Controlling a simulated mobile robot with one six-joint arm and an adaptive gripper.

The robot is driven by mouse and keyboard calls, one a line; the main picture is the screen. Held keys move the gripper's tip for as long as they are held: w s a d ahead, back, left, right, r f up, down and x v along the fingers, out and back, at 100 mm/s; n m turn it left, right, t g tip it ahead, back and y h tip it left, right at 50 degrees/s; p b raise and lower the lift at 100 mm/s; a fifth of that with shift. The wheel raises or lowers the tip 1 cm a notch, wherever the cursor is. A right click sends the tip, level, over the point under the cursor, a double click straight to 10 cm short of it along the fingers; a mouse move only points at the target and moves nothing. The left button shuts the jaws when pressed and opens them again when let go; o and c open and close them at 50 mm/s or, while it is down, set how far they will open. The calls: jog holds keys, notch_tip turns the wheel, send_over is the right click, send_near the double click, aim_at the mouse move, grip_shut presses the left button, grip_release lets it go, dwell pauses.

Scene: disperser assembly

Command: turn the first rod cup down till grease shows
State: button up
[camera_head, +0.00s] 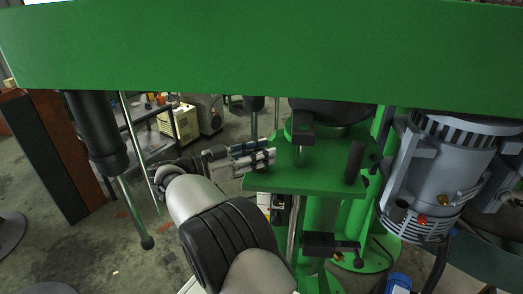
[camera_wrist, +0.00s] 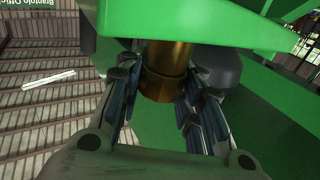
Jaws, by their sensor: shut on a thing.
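The brass rod cup (camera_wrist: 165,76) hangs under a green part of the machine in the wrist view, with a wider hexagonal lower end. My gripper (camera_wrist: 160,90) has one finger on each side of this lower end and is shut on it. No grease shows on the visible part of the cup. The cup's top is hidden by the green metal above. In the head view my gripper (camera_head: 252,158) is at the left edge of the green bracket plate (camera_head: 310,180); the cup cannot be made out there.
A wide green beam (camera_head: 260,50) spans the top of the head view. A grey motor (camera_head: 440,175) stands at the right. A black cylinder with a rod (camera_head: 97,130) hangs at the left. In the wrist view a dark rounded part (camera_wrist: 218,68) sits close to the right finger.

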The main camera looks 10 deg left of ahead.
jog(key=shift+r+m+g+h, duration=0.15)
jog(key=shift+m+g+h, duration=0.6)
jog(key=shift+g, duration=0.25)
jog(key=o, duration=0.9)
jog(key=shift+s+a, duration=0.1)
jog(key=shift+o, duration=0.9)
notch_tip(320, 180, up, 10)
jog(key=shift+f, duration=0.1)
